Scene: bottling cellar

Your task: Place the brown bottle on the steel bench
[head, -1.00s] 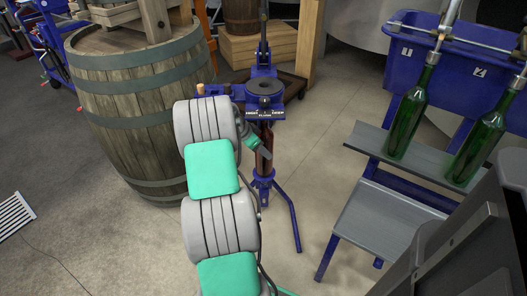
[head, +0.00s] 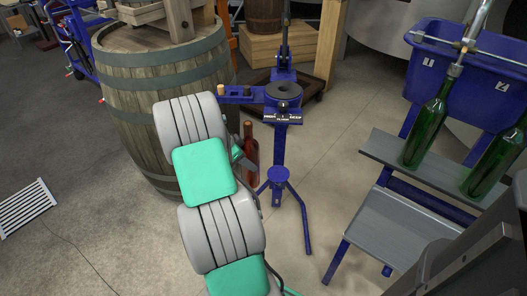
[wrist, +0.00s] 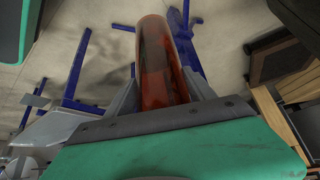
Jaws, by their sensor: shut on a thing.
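The brown bottle (head: 251,153) is upright, just left of the blue corker's post in the head view. In the wrist view the bottle (wrist: 154,50) stands out between the two grey fingers of my gripper (wrist: 163,92), which is shut on it. In the head view my arm hides most of the gripper and part of the bottle. No separate steel bench is clearly identifiable; a grey metal lower shelf (head: 385,228) stands at the right, and I cannot tell whether it is the bench.
The blue floor corker (head: 283,115) stands close right of the bottle, its legs spread on the floor. A wooden barrel (head: 140,110) is at the left. Green bottles (head: 428,122) stand on a grey upper shelf (head: 380,150) before a blue filler tank (head: 480,78). Floor between corker and shelf is clear.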

